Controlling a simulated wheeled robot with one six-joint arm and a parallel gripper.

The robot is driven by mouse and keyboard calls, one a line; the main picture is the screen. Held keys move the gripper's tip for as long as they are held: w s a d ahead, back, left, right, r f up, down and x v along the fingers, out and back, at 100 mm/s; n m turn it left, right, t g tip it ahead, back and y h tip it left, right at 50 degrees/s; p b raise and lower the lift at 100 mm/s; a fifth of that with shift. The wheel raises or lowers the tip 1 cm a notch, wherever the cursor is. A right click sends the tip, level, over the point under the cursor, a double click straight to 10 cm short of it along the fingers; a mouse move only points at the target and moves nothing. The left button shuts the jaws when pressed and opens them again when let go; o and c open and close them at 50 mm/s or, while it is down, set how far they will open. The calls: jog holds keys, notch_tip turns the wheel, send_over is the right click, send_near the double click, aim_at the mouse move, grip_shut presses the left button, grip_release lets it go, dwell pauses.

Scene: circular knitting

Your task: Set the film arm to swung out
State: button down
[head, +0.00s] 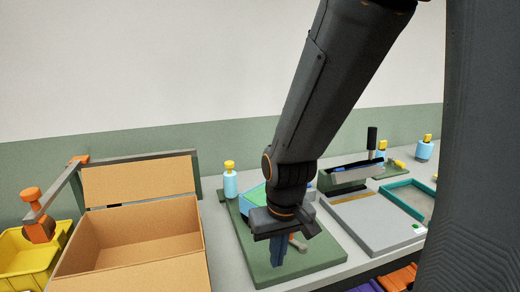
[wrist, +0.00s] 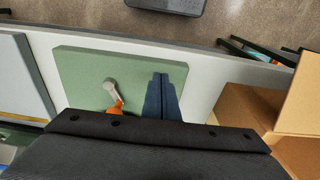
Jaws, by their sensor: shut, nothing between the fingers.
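My gripper (head: 278,250) is shut and empty, its blue fingers pointing down over the front part of a green board (head: 325,255). In the wrist view the closed fingers (wrist: 161,95) lie over the same board (wrist: 80,68). A short grey arm (wrist: 111,91) with an orange part (wrist: 115,107) sits just left of the fingers there, apart from them; it looks like the film arm, but I cannot be sure. In the head view its grey and orange end (head: 298,243) shows right of the fingers. My gripper and wrist hide the rest.
An open cardboard box (head: 130,240) stands left of the board, with a yellow bin (head: 20,255) beyond it. A blue bottle (head: 230,184) stands at the board's back left corner.

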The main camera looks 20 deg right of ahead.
jog(key=shift+w+d, duration=0.15)
jog(key=shift+w, duration=0.05)
jog(key=shift+r, duration=0.1)
